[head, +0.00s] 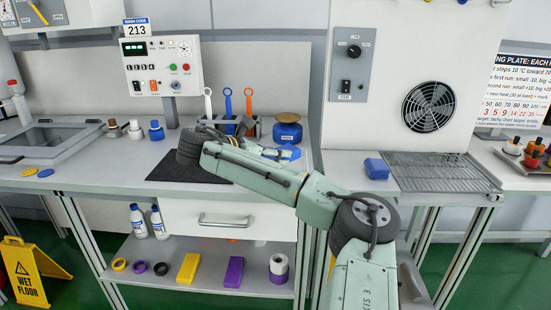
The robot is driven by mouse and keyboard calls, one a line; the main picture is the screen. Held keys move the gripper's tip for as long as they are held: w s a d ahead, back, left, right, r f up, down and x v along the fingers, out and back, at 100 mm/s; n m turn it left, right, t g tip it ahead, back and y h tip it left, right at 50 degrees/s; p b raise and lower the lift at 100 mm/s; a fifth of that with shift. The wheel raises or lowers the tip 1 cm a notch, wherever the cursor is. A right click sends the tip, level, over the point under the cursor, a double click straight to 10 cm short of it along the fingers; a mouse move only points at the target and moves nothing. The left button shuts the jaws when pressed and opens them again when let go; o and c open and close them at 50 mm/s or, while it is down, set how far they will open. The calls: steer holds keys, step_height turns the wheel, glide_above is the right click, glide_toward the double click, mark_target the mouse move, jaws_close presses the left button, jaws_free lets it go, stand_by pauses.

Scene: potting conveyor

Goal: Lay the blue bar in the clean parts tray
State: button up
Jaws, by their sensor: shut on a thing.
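My gripper (271,153) is mostly hidden behind my own forearm, over the left bench near the tool holder. It is shut on a blue piece, which I take for the blue bar (289,152); part of it shows beyond the arm. I cannot tell its full shape or how far above the bench it is. No tray is clearly marked as the clean parts tray. A metal wire rack tray (440,172) lies empty on the bench to the right, below the fan.
A blue block (376,168) sits left of the rack. A black mat (176,173) lies to the left. A grey basin (45,143) is at far left.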

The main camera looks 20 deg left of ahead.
steer(key=w, duration=0.3)
steer(key=shift+w+a+f, duration=0.15)
steer(key=shift+a+f, duration=0.1)
steer(key=shift+a, duration=0.1)
steer(key=shift+w+a+f+p, duration=0.15)
steer(key=shift+w+p, duration=0.15)
steer(key=shift+w, duration=0.15)
step_height(320, 180, down, 3)
steer(key=shift+r+p, duration=0.1)
steer(key=shift+p, duration=0.4)
steer(key=shift+f, duration=0.3)
